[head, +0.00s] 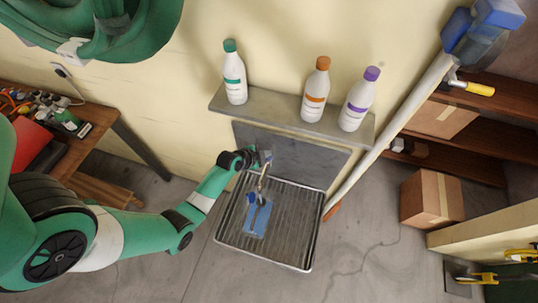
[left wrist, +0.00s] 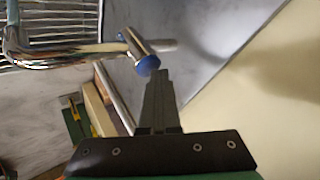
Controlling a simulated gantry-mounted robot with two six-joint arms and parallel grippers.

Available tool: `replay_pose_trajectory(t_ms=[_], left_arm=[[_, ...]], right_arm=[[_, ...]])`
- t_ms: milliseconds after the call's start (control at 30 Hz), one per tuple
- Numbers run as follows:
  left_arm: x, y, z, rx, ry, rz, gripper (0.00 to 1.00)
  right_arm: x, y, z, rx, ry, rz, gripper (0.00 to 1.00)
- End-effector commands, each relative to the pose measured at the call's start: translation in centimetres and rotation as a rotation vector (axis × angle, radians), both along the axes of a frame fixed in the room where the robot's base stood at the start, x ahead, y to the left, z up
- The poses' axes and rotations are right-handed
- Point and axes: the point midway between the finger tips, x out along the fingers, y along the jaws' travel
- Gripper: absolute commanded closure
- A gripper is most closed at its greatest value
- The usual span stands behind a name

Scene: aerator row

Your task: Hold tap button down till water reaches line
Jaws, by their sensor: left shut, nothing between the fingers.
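The chrome tap (head: 263,181) stands out from the wall panel over the drain tray, and its pipe and spout also show in the left wrist view (left wrist: 75,54). Its round blue button (left wrist: 148,65) is at the end of a short chrome barrel. My left gripper (head: 264,158) is at the tap, shut and empty. In the left wrist view its closed fingertips (left wrist: 157,74) are right beside the button; I cannot tell whether they press it. A blue container (head: 256,221) is on the tray under the tap. Its line and water level cannot be made out.
The ribbed metal drain tray (head: 303,256) lies under the tap. A shelf (head: 276,121) above it holds bottles with green (head: 234,75), orange (head: 315,91) and purple (head: 358,101) caps. A pale pole (head: 393,125) slants at the right. Cardboard boxes (head: 431,198) stand beyond.

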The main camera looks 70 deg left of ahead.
Motion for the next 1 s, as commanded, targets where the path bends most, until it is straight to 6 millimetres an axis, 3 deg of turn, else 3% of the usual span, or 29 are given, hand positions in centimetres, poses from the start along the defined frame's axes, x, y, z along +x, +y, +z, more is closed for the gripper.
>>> replay_pose_trajectory(t_ms=[367, 733, 1000], left_arm=[[0.0, 0.0, 0.0, -0.001, 0.002, -0.001, 1.0], [-0.1, 0.0, 1.9, -0.001, 0.001, 0.0, 1.0], [0.0, 0.0, 1.9, -0.001, 0.0, -0.001, 1.0]], right_arm=[[0.0, 0.0, 0.0, 0.0, 0.0, 0.0, 0.5], [0.0, 0.0, 1.9, 0.0, 0.0, 0.0, 0.5], [0.0, 0.0, 1.8, 0.0, 0.0, 0.0, 0.5]])
